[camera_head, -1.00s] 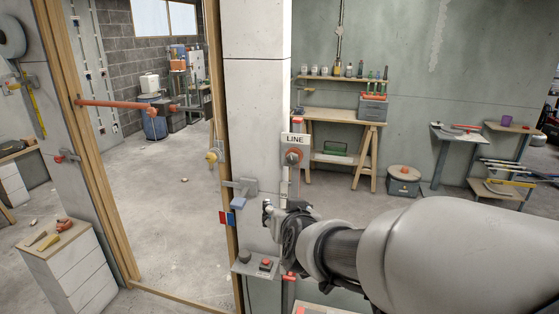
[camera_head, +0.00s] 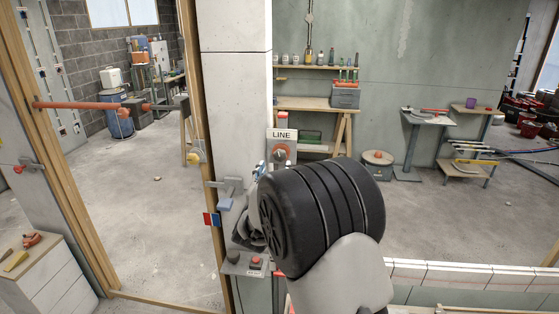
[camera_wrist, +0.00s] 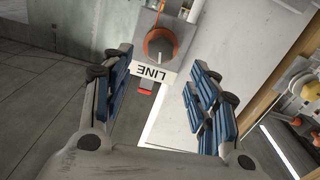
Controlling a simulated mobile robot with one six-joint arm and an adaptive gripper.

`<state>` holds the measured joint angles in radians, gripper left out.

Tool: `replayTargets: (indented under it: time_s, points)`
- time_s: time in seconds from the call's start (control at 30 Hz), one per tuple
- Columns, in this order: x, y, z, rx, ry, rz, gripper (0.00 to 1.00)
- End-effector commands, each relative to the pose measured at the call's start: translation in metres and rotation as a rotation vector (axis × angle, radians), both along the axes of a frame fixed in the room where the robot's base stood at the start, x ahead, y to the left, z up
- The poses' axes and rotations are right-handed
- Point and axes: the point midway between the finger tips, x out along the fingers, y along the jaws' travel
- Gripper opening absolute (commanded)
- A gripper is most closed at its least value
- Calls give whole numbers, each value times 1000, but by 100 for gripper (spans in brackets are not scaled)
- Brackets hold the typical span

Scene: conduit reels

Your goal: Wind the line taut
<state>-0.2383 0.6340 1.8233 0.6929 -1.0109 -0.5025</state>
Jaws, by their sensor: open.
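The LINE unit is on the grey pillar, with a white LINE sign (camera_head: 283,135) above an orange-rimmed round reel or knob (camera_head: 281,152). In the wrist view the LINE sign (camera_wrist: 154,72) appears upside down, and the orange-rimmed knob (camera_wrist: 160,45) with a grey centre shows ahead, between the fingers. My gripper (camera_wrist: 158,105) is open, its blue-padded fingers apart with nothing between them; the knob lies beyond the fingertips. In the head view my black wrist joint hides most of my gripper and the area below the knob.
A red bar (camera_head: 78,106) crosses the doorway. Open floor lies left and right.

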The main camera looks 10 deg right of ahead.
Motion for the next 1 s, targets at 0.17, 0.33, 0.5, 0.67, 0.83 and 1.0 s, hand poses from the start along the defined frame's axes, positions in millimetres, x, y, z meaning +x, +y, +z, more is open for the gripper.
replayTargets:
  time_s: [0.17,0.33,0.5,0.67,0.83,1.0]
  points:
    - [38,-14,-2,1,-1,-2,54]
    - [66,-23,-1,1,-1,0,54]
    - [82,-29,0,0,0,0,54]
    - [87,-30,0,-1,1,1,54]
    - [87,-30,0,-1,1,1,54]
    - [87,-30,0,0,1,1,47]
